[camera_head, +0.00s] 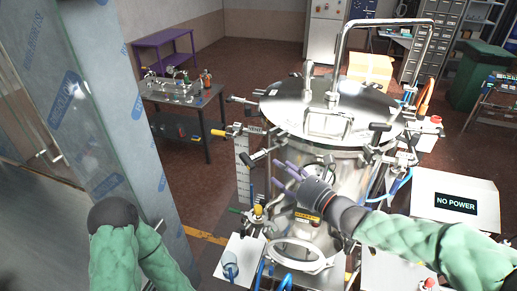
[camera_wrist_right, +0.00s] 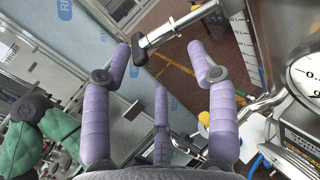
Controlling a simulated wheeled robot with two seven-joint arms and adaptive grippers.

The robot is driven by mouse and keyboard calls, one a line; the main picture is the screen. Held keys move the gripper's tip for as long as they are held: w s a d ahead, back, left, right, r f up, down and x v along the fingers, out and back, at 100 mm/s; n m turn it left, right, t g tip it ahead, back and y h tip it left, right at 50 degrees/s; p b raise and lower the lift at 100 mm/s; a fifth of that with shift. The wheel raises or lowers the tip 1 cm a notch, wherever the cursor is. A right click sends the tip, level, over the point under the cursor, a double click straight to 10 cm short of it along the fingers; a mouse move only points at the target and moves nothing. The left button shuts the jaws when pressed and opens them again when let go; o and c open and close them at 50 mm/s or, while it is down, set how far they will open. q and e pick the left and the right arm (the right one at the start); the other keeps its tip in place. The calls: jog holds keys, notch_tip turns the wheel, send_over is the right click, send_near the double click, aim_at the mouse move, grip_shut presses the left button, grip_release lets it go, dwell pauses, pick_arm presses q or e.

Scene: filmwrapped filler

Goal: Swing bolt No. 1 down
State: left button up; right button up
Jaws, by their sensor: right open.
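The steel vessel (camera_head: 345,185) has a round lid (camera_head: 330,105) with several black-handled swing bolts around its rim. I cannot read which one is No. 1. The bolt with a black handle (camera_head: 257,158) on the near left is closest to my right gripper (camera_head: 281,171). In the right wrist view its black crossbar (camera_wrist_right: 139,49) and chrome shaft (camera_wrist_right: 180,25) stick out from the vessel, sideways past the open purple fingers (camera_wrist_right: 168,50). The left fingertip is at the crossbar; I cannot tell if they touch. My left gripper is out of view; only my left arm shows.
A film-wrapped post (camera_head: 125,110) stands at the left. A pressure gauge (camera_wrist_right: 312,75) is beside my right gripper. A "NO POWER" panel (camera_head: 478,204) is at the right. A bench (camera_head: 185,105) stands behind left, with open floor between it and the vessel.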

aim_at(261, 156)
jog(key=p+x, duration=0.1)
jog(key=x, duration=0.9)
jog(key=shift+w+a+f, duration=0.1)
jog(key=shift+w+a, duration=0.1)
